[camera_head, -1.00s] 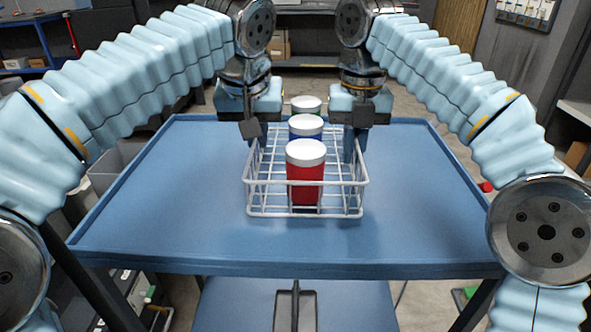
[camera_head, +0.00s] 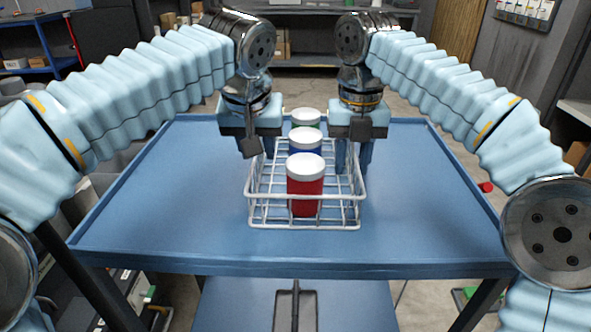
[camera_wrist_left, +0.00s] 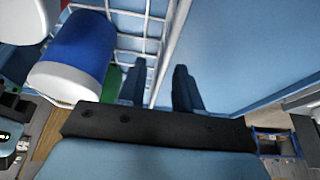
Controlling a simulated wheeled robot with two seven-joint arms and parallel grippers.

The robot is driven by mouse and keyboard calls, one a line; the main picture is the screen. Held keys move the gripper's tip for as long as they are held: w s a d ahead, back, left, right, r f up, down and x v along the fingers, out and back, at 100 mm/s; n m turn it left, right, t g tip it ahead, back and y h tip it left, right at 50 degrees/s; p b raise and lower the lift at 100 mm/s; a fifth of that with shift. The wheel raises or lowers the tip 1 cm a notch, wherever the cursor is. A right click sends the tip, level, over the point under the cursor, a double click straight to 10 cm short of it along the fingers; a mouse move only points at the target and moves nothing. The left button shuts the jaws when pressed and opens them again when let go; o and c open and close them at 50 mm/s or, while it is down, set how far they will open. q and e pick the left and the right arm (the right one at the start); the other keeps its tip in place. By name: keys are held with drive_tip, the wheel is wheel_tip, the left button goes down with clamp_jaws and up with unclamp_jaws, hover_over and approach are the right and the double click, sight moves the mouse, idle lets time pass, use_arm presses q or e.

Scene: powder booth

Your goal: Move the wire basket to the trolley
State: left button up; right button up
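The white wire basket (camera_head: 305,226) stands level on the blue trolley top (camera_head: 420,215), near its middle. It holds a red cup (camera_head: 305,188), a blue cup (camera_head: 305,147) and a green cup (camera_head: 306,118) with white lids. My left gripper (camera_head: 262,147) is at the basket's left side. In the left wrist view its fingers (camera_wrist_left: 158,88) stand apart, one on each side of the wire wall (camera_wrist_left: 168,50). My right gripper (camera_head: 354,156) is at the right side, fingers also apart around the wall. The wires between the right fingers are partly hidden.
The trolley top has a low raised rim (camera_head: 290,267) and is clear left and right of the basket. A blue lower shelf (camera_head: 350,305) shows below. A small red object (camera_head: 486,187) is beyond the right edge. Shelving stands at the back.

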use_arm(q)
drive_tip(key=v, duration=1.2)
